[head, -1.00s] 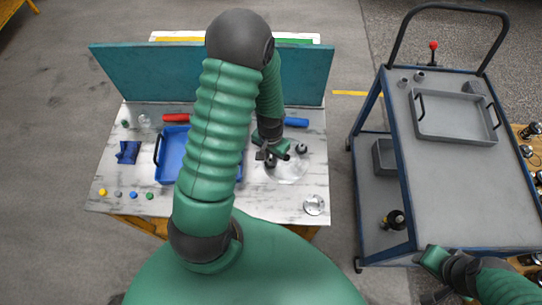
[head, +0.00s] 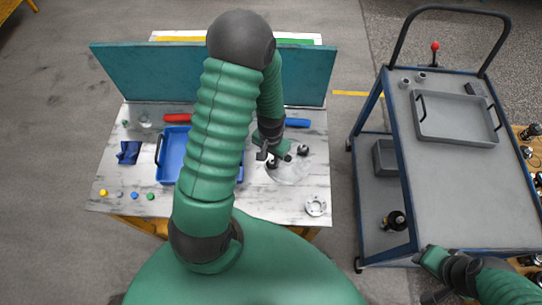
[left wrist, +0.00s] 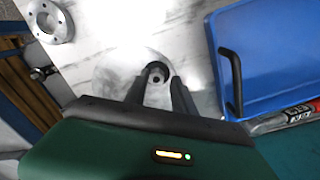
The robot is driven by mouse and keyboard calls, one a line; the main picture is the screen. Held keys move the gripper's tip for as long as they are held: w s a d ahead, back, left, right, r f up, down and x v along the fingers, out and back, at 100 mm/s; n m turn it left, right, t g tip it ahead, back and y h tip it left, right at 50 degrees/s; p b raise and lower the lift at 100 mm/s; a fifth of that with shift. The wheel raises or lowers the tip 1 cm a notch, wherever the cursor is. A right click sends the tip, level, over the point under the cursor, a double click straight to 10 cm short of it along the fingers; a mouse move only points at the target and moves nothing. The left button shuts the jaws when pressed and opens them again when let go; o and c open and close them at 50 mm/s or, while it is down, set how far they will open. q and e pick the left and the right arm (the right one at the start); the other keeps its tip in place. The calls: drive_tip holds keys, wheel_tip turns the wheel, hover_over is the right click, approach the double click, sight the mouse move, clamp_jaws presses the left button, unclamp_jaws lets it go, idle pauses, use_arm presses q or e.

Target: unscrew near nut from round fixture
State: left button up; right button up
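The round fixture (head: 290,174) is a pale, see-through disc on the right part of the marble-topped table. A dark nut (head: 303,150) stands at its back right. The near nut (head: 271,164) is at its left side, partly hidden by my left gripper (head: 274,155). In the left wrist view the near nut (left wrist: 156,73) is a dark ring with a hole, between the tips of my left gripper (left wrist: 157,80). Its fingers are apart, one on each side of the nut; contact is not clear. My right gripper (head: 432,260) is by the cart's front edge, its fingers unclear.
A blue bin (head: 172,160) stands left of the fixture, partly behind my arm. A metal flange (head: 316,206) lies at the table's front right. A teal panel (head: 150,75) closes the table's back. A cart (head: 460,200) with a grey tray (head: 455,135) stands right.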

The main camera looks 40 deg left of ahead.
use_arm(q)
drive_tip(key=shift+d, duration=0.15)
drive_tip(key=shift+r, duration=0.1)
drive_tip(key=m+p, duration=0.1)
drive_tip(key=m, duration=0.2)
drive_tip(key=m+p, duration=0.1)
drive_tip(key=m, duration=0.2)
drive_tip(key=m+p, duration=0.2)
drive_tip(key=m, duration=0.1)
drive_tip(key=shift+w+d+r, duration=0.1)
drive_tip(key=shift+d+r, duration=0.1)
drive_tip(key=shift+r, duration=0.05)
drive_tip(key=shift+f+m, duration=0.25)
drive_tip(key=shift+m, duration=0.45)
drive_tip(key=shift+f, duration=0.1)
drive_tip(key=shift+m, duration=0.4)
